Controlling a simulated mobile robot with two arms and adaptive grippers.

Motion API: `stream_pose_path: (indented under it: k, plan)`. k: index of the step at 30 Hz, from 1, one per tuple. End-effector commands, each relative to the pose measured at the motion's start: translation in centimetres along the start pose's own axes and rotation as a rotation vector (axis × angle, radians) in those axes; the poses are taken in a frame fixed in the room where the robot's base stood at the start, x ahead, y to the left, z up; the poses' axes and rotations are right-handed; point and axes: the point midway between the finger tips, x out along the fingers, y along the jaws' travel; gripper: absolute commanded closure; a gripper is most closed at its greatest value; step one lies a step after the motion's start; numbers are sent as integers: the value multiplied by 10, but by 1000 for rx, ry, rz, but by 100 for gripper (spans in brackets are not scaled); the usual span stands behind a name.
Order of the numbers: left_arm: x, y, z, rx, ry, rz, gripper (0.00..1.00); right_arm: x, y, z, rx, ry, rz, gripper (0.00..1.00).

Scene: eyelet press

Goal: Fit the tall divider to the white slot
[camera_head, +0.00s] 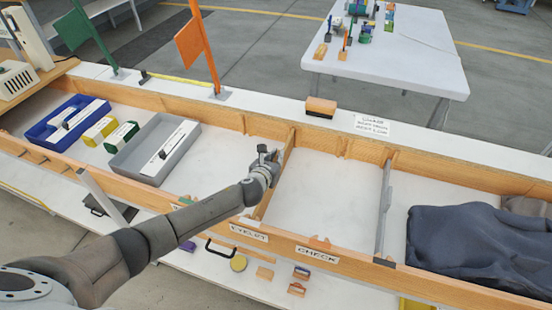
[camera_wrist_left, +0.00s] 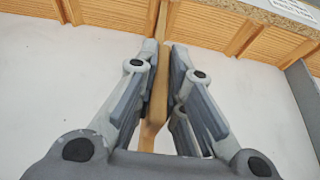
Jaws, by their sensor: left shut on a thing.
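My left gripper (camera_head: 268,158) is shut on a thin upright wooden divider (camera_head: 285,160), which stands across the long wooden trough. In the left wrist view the gripper (camera_wrist_left: 164,62) has a finger on each side of the divider (camera_wrist_left: 157,92). The divider's far end reaches the back wall beside the slot strips there; I cannot tell whether it is seated. Its near end is partly behind my arm, close to the EYELET label (camera_head: 249,232). A grey divider (camera_head: 383,212) stands across the trough farther right. I cannot make out a white slot. My right gripper is not in view.
A blue tray (camera_head: 48,128) and a grey tray (camera_head: 128,161) lie in the left of the trough. Dark cloth (camera_head: 480,240) fills the right. The bay by the CHECK label (camera_head: 318,254) is clear. A brush (camera_head: 320,107) sits on the back ledge.

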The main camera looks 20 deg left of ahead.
Motion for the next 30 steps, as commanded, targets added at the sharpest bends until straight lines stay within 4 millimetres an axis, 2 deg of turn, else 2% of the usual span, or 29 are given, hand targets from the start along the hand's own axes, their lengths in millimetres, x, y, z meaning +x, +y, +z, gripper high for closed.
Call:
stream_pose_path:
  k: [10,11,12,17,25,30]
  plan:
    - [2,0,-2,0,-2,-1,100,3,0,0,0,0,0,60]
    - [2,0,-2,0,-2,-1,88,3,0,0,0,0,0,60]
    - [2,0,-2,-1,-2,-1,83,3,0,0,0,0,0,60]
    - [2,0,-3,-1,-1,0,64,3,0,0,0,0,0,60]
    - [1,0,-5,0,2,0,64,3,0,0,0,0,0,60]
    - [-1,0,1,0,1,0,64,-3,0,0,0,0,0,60]
